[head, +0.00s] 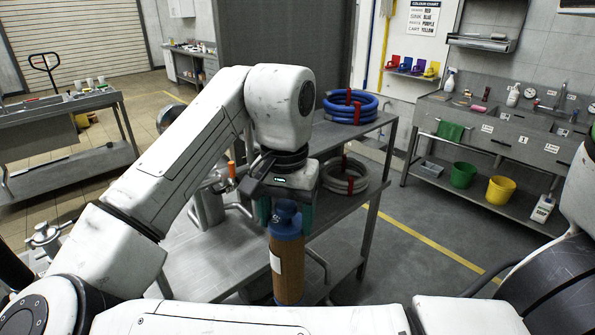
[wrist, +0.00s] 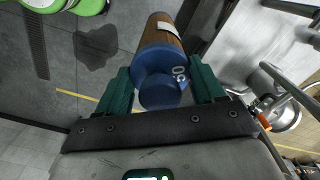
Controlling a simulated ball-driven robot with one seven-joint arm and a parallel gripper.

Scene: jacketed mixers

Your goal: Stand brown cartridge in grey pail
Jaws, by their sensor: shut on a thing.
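The brown cartridge (head: 287,270) has a blue cap and a white label. It hangs upright below my gripper (head: 285,212) in the head view, in front of the metal table's right end. In the wrist view my gripper (wrist: 163,88) has its green fingers on both sides of the blue cap, and the cartridge's brown body (wrist: 162,33) extends away beyond it. My gripper is shut on the cartridge. The cartridge's lower end is partly hidden behind my arm in the head view. I cannot make out a grey pail in either view.
The metal table (head: 200,270) carries pipework close to my gripper. Blue hose (head: 350,107) and grey hose (head: 345,176) coils lie on shelves behind. A green pail (head: 463,175) and a yellow pail (head: 501,190) stand under the sink bench (head: 500,125). Floor right of the table is clear.

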